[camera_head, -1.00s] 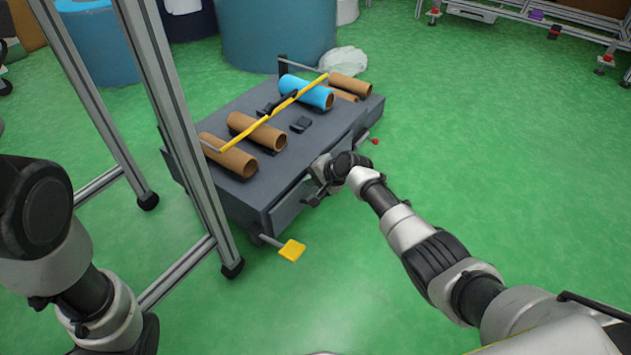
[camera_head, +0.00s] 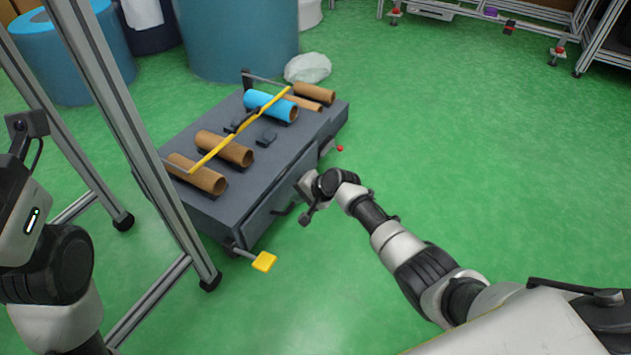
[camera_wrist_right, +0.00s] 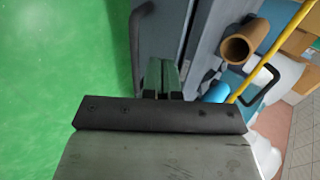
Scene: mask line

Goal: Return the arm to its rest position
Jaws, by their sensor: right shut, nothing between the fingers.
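My right arm comes in from the right in the head view, and its gripper (camera_head: 284,208) is beside the front side of a low dark grey cart (camera_head: 270,168). In the right wrist view the two dark fingers (camera_wrist_right: 162,80) are together with nothing between them. They are close to the cart's side and a dark handle (camera_wrist_right: 139,45); I cannot tell whether they touch it. My left arm (camera_head: 45,250) is folded at the left edge of the head view, and its fingers are out of the picture.
The cart carries several brown cardboard rolls (camera_head: 225,149), a blue roll (camera_head: 268,104) and a yellow bar (camera_head: 210,155). A yellow pedal (camera_head: 264,262) sticks out at its near end. A metal frame (camera_head: 150,165) stands at left. Green floor at right is clear.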

